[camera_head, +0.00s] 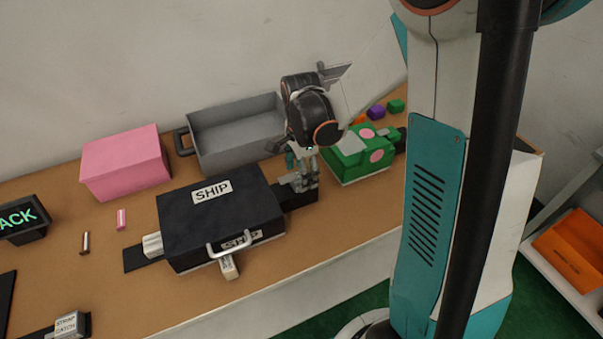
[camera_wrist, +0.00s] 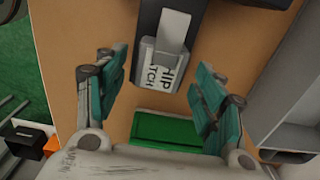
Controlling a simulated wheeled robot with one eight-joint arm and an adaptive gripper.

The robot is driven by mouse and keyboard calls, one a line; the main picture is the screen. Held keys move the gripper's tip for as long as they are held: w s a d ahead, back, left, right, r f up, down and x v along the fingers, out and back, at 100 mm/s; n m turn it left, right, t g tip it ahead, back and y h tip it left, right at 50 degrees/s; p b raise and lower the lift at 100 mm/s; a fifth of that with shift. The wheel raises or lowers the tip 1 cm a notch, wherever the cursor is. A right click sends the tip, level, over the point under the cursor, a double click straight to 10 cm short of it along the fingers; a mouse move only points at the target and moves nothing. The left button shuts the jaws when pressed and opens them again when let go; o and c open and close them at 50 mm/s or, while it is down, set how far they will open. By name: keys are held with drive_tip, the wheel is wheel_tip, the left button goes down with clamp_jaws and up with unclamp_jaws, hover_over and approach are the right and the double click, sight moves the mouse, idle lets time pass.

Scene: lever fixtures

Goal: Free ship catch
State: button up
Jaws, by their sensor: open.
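The black case labelled SHIP (camera_head: 212,212) lies shut on the bench, with a handle on its front. The ship catch (camera_wrist: 152,70), a grey block with a pale lettered lever, shows in the wrist view on a dark plate. In the head view the catch area at the case's right end is partly hidden by my gripper (camera_head: 306,168). In the wrist view my gripper (camera_wrist: 157,80) is open, its teal fingers on either side of the catch with visible gaps. I cannot tell whether the fingertips are level with the catch.
Other catches sit at the case's left end (camera_head: 153,245) and front (camera_head: 229,267). A strap catch (camera_head: 67,324) is at lower left. A grey open bin (camera_head: 237,130) and pink box (camera_head: 124,164) stand behind.

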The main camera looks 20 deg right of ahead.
wheel_tip(320, 180, up, 11)
idle(0.4)
idle(0.4)
drive_tip(key=s+a+r+n+t, duration=0.2)
drive_tip(key=s+r+n+t, duration=0.1)
drive_tip(key=s+n, duration=0.4)
drive_tip(key=s+a+r+n+t, duration=0.3)
drive_tip(key=s+n, duration=0.5)
drive_tip(key=n, duration=0.3)
drive_tip(key=shift+t, duration=0.6)
drive_tip(key=shift+a, duration=0.1)
